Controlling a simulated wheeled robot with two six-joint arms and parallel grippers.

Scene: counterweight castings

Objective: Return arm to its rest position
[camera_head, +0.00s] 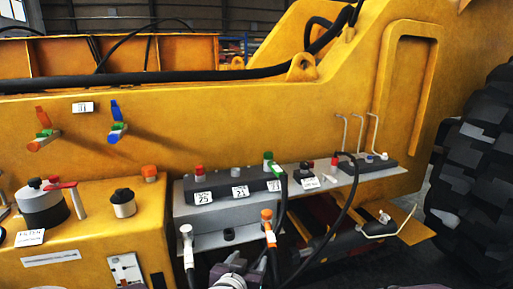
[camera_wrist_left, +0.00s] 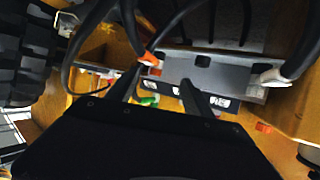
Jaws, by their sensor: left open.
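My left gripper (camera_wrist_left: 162,76) shows in the left wrist view with its two dark fingers apart and nothing seen between them. An orange-ended hose connector (camera_wrist_left: 149,59) is close to one fingertip; whether they touch I cannot tell. In the head view part of my left arm (camera_head: 229,281) shows at the bottom centre, below the orange hose connector (camera_head: 267,225). Its fingers are hard to make out there. My right gripper is in neither view.
A grey block with labelled ports (camera_head: 240,187) sits on the yellow machine. A white-ended hose (camera_head: 187,246) and black hoses hang in front of it. A red-handled valve (camera_head: 62,186) and black cap (camera_head: 123,203) stand at left. A large tyre (camera_head: 475,170) is at right.

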